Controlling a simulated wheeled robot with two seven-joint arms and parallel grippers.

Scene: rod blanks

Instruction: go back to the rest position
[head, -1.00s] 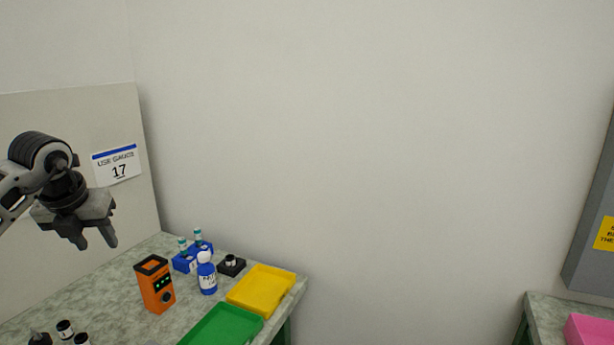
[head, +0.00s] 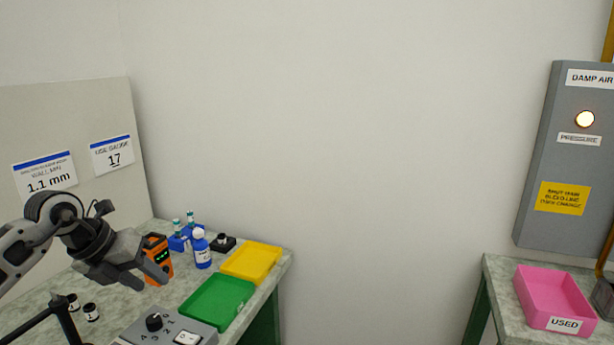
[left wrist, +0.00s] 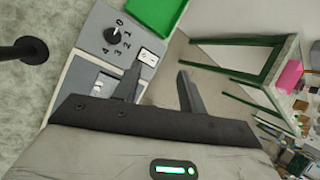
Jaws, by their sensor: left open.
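My left gripper (head: 150,278) is open and empty in the head view, above the left bench and in front of the orange device (head: 158,256). In the left wrist view its two fingers (left wrist: 160,88) are apart with nothing between them. A grey control box (head: 165,328) with a dial and a white switch stands below and in front of the gripper; it also shows in the left wrist view (left wrist: 95,45). My right gripper is in neither view. No rod blanks can be made out.
The left bench holds a green tray (head: 217,303), a yellow tray (head: 251,262), a blue bottle (head: 201,250), a blue rack (head: 178,243) and small black-and-white pots (head: 91,312). A pink tray (head: 553,296) sits on the right bench under a grey panel (head: 572,150). Floor lies between the benches.

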